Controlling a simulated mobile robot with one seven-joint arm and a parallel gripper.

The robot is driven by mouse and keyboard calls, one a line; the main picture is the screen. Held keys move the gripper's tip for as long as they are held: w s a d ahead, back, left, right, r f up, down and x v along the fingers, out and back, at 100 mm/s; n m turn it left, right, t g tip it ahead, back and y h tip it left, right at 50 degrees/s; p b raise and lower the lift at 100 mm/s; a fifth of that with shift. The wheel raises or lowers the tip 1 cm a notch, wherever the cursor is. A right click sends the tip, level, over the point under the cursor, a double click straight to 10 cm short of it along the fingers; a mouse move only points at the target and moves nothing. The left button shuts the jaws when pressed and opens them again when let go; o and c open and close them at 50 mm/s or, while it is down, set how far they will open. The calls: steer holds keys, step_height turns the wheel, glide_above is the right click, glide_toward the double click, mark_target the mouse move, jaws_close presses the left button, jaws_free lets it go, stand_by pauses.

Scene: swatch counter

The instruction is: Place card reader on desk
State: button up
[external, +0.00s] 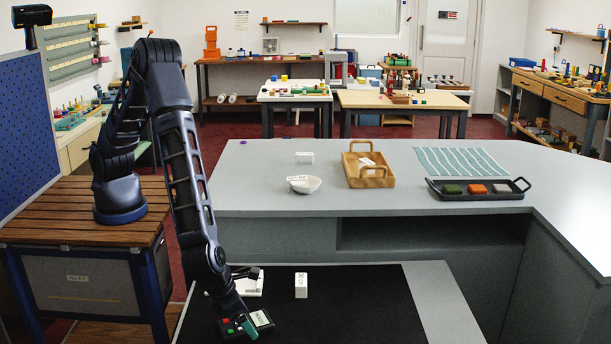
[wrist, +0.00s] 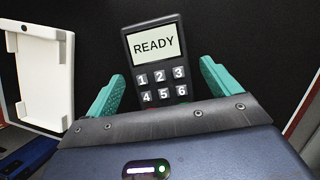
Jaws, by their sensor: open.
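The card reader (wrist: 154,45) is dark with a lit screen reading READY and number keys. In the external view its screen end (external: 262,319) shows beside my gripper, on the black surface (external: 350,310) of the low front desk. My gripper (wrist: 160,78) is open, with one teal finger on each side of the reader's lower keys. Gaps show between the fingers and the reader. The reader's lower end is hidden behind my gripper body. In the external view my gripper (external: 243,326) points down at the reader.
A white stand-like item (wrist: 42,75) lies left of the reader; a white labelled box (external: 301,286) stands behind. The raised grey counter (external: 350,203) holds a white bowl (external: 304,184), wooden tray (external: 378,181) and black tray (external: 500,196). The black surface to the right is clear.

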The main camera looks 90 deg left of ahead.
steer(key=v, duration=1.1)
steer(key=w+a+r+n, duration=0.4)
steer(key=a+r+n, duration=0.3)
steer(key=a+r, duration=0.7)
steer(key=s+a+r+n, duration=0.2)
steer(key=a+r+n, duration=0.25)
steer(key=a, duration=0.55)
steer(key=s+a+r+n, duration=0.25)
steer(key=a+r, duration=0.35)
steer(key=a, duration=0.3)
steer(key=s+a+r+n, duration=0.3)
steer(key=s+a+n, duration=0.2)
steer(key=a, duration=0.2)
steer(key=s+a+r+n, duration=0.3)
steer(key=s+a+n, duration=0.15)
steer(key=a, duration=0.25)
steer(key=s+a+n+h, duration=0.2)
steer(key=s+a+n, duration=0.5)
steer(key=s, duration=0.5)
steer(key=shift+s+f, duration=0.15)
steer(key=shift+s, duration=0.25)
steer(key=shift+n, duration=0.25)
